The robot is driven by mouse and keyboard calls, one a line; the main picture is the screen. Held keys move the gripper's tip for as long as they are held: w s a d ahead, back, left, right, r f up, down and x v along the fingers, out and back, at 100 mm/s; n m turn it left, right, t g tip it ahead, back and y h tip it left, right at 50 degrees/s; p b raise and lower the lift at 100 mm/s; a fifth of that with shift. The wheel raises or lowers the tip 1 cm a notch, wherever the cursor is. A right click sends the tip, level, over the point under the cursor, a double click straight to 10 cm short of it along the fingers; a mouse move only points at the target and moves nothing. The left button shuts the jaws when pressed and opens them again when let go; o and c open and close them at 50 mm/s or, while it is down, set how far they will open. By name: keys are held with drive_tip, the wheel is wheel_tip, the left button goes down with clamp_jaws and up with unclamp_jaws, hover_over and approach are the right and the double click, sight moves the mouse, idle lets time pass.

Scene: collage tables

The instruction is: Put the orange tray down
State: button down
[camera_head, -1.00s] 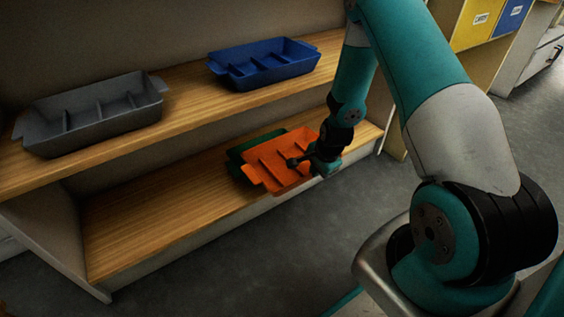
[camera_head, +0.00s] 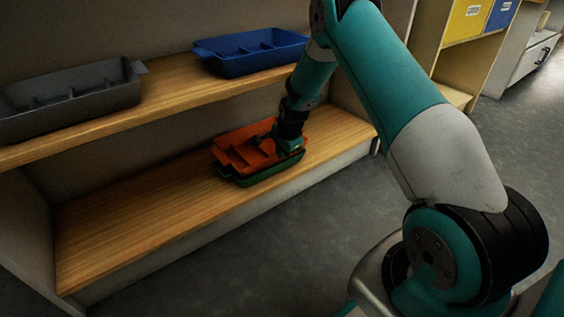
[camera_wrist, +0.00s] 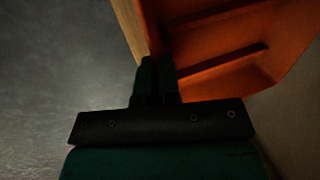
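The orange tray (camera_head: 240,148) is over the green tray (camera_head: 262,174) on the lower wooden shelf in the head view; I cannot tell whether it rests on the green tray or is held just above it. It looks slightly tilted. My gripper (camera_head: 278,146) is at the tray's near right side. In the wrist view, the fingers (camera_wrist: 157,78) are close together at the edge of the orange tray (camera_wrist: 225,50), apparently pinching its wall. The fingertips are partly hidden in the head view.
A grey tray (camera_head: 118,97) and a blue tray (camera_head: 228,67) stand on the upper shelf (camera_head: 165,92). The lower shelf (camera_head: 130,225) is bare to the left of the stacked trays. Yellow and blue boxes (camera_head: 468,22) stand at the back right.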

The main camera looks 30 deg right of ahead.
wheel_tip(320, 180, down, 3)
drive_tip(key=shift+r+b, duration=0.2)
drive_tip(key=shift+b, duration=0.45)
drive_tip(key=shift+w+f+b, duration=0.15)
drive_tip(key=shift+f+b, duration=0.05)
drive_tip(key=shift+b, duration=0.3)
drive_tip(key=shift+r, duration=0.15)
drive_tip(key=c, duration=1.3)
unclamp_jaws()
drive_tip(key=shift+c, duration=0.2)
